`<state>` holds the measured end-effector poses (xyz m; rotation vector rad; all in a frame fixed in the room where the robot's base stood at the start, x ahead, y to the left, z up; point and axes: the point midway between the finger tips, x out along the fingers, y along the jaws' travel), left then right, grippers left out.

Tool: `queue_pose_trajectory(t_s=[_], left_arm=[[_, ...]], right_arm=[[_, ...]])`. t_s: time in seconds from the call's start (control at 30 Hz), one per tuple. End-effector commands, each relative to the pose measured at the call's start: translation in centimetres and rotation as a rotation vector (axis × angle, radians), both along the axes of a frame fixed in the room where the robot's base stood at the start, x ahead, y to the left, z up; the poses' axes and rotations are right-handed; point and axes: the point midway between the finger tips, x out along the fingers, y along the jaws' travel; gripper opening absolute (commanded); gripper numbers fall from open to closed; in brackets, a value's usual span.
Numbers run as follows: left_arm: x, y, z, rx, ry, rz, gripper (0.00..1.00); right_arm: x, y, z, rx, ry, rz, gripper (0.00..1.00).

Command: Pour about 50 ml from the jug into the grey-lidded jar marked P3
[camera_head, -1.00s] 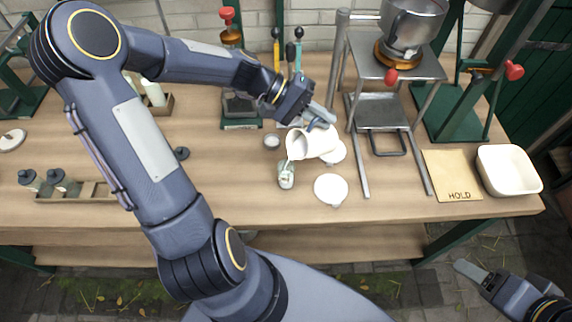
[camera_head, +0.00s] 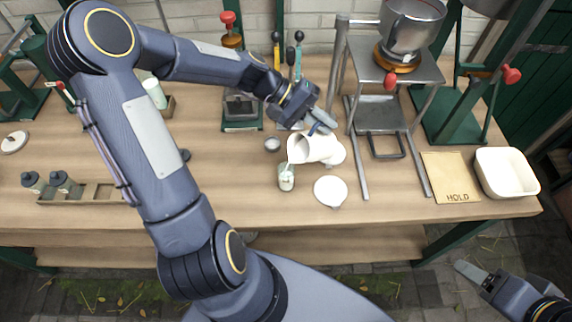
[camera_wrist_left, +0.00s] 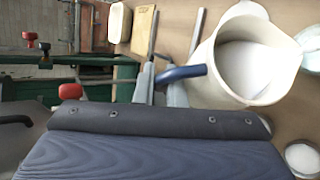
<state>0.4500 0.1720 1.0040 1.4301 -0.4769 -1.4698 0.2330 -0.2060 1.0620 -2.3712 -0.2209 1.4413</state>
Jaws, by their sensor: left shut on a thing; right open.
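The cream jug (camera_head: 312,148) is tilted, its mouth facing lower left, above a small glass jar (camera_head: 286,178) on the table. My left gripper (camera_head: 320,122) is shut on the jug's blue handle (camera_wrist_left: 182,74). White liquid (camera_wrist_left: 250,68) shows inside the jug in the left wrist view. The jar under the spout has no lid on and looks pale inside; its mark is not readable. I cannot clearly make out a falling stream. Part of a glass rim (camera_wrist_left: 311,48) shows at the wrist view's right edge. My right gripper (camera_head: 474,274) is open and empty, beyond the table's front edge.
Dark-lidded jars (camera_head: 62,180) stand in a wooden rack at left. A metal stand (camera_head: 378,112), HOLD board (camera_head: 450,178) and cream tub (camera_head: 506,173) are at right.

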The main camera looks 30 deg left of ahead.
Motion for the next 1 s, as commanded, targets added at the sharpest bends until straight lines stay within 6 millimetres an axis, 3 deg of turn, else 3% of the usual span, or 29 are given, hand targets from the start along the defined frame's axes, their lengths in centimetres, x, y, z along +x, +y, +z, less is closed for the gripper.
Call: queue_pose_trajectory(t_s=[0.03, 0.17, 0.3, 0.6, 1.0], left_arm=[[0.6, -0.6, 0.5, 0.022, 0.051, -0.009, 0.0], [1.3, -0.9, 0.4, 0.079, 0.164, -0.003, 0.0], [1.5, -0.8, -0.6, 0.097, 0.202, 0.003, 0.0], [2.6, -1.4, -2.5, 0.162, 0.34, 0.002, 0.0], [2.8, -1.4, -2.8, 0.168, 0.358, 0.006, 0.0]], right_arm=[[0.0, 0.0, 2.0, 0.0, -0.001, 0.0, 0.63], [0.0, 0.0, 4.6, 0.0, -0.001, 0.0, 0.63], [0.0, 0.0, 4.4, 0.0, -0.001, 0.0, 0.63], [0.0, 0.0, 6.3, 0.0, -0.001, 0.0, 0.63], [0.0, 0.0, 6.2, 0.0, -0.001, 0.0, 0.63]])
